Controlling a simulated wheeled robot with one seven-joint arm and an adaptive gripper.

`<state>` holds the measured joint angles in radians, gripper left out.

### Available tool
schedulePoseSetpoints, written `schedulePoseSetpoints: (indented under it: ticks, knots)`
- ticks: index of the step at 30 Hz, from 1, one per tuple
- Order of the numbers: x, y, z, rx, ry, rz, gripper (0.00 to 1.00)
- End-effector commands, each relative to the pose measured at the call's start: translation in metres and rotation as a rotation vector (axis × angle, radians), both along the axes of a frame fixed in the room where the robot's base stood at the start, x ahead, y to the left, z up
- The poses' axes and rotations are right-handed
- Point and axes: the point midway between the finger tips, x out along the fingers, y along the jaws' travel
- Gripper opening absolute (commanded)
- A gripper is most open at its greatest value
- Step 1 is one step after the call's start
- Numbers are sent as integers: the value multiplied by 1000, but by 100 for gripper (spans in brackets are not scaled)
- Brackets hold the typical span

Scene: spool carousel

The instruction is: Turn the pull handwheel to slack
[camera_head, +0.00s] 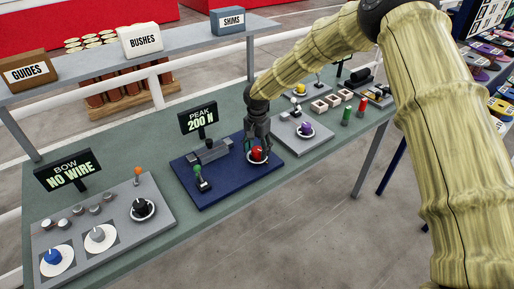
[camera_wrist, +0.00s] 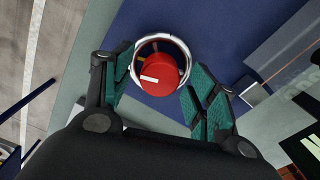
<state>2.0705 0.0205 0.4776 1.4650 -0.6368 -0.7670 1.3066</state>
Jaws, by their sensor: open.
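A red round handwheel (camera_head: 257,154) with a white bar mark sits in a pale ring at the right end of a blue panel (camera_head: 222,190). No lettering beside it can be read. In the wrist view, the red handwheel (camera_wrist: 160,80) lies between my fingers, its white mark pointing left. My gripper (camera_head: 258,146) reaches down over it with open jaws. In the wrist view, the gripper's (camera_wrist: 160,68) green-padded fingers stand on either side, with gaps showing to the red top. The sign (camera_head: 199,118) behind the panel reads PEAK 200 N.
The blue panel also has a green-knobbed lever (camera_head: 198,172) and a grey device (camera_head: 208,151). A grey panel with dials (camera_head: 101,237) stands left, under a BOW NO WIRE sign (camera_head: 69,170). A panel with a purple knob (camera_head: 305,129) stands right. A shelf (camera_head: 100,65) with boxes runs behind.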

Motion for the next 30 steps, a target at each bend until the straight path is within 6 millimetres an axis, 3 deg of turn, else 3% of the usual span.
schedulePoseSetpoints:
  ticks: [13, 14, 21, 30]
  knots:
    - [0, 0, -8, 0, 0, 0, 58]
    - [0, 0, -8, 0, 0, -1, 56]
    - [0, 0, -8, 0, 0, 0, 12]
    - [0, 0, -9, 0, 0, 20, 12]
